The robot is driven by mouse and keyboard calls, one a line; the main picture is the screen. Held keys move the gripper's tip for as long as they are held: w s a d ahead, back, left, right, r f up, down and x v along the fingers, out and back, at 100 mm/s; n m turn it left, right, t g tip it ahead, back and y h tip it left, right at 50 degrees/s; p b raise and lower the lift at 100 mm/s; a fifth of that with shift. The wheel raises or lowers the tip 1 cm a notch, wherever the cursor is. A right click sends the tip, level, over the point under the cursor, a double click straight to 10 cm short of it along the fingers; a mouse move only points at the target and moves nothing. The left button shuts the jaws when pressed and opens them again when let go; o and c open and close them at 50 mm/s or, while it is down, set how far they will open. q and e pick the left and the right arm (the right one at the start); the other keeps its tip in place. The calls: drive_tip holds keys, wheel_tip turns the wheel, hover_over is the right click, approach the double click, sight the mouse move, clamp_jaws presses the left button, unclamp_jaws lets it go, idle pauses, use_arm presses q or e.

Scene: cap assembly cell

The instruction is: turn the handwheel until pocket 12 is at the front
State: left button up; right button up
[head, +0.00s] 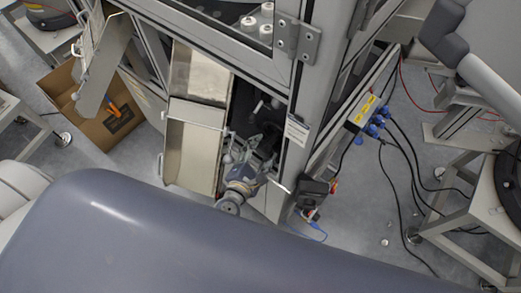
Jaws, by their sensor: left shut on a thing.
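My left gripper (254,152) reaches into the dark opening at the foot of the machine frame. Its fingers are closed around a part in there, which I take to be the handwheel. The handwheel is mostly hidden by the fingers and shadow, so its outline and turn angle cannot be made out. Several white round parts (249,23) show behind the window at the top. I cannot read any pocket number, and the front pocket cannot be identified. My right gripper is not in view.
A metal chute (190,150) stands just left of the gripper. A frame post (297,120) and a black box (314,187) are close on its right. Blue plugs (374,127) with loose cables hang further right. A cardboard box (98,115) stands on the floor at left.

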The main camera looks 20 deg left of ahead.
use_arm(q)
drive_tip(key=o, duration=1.1)
drive_tip(key=f+v, duration=0.1)
drive_tip(key=v, duration=0.4)
drive_tip(key=f+v, duration=0.1)
drive_tip(key=v, duration=0.3)
drive_tip(key=s+f+v, duration=0.1)
drive_tip(key=v, duration=0.4)
drive_tip(key=shift+s+a, duration=0.1)
drive_tip(key=shift+s, duration=0.15)
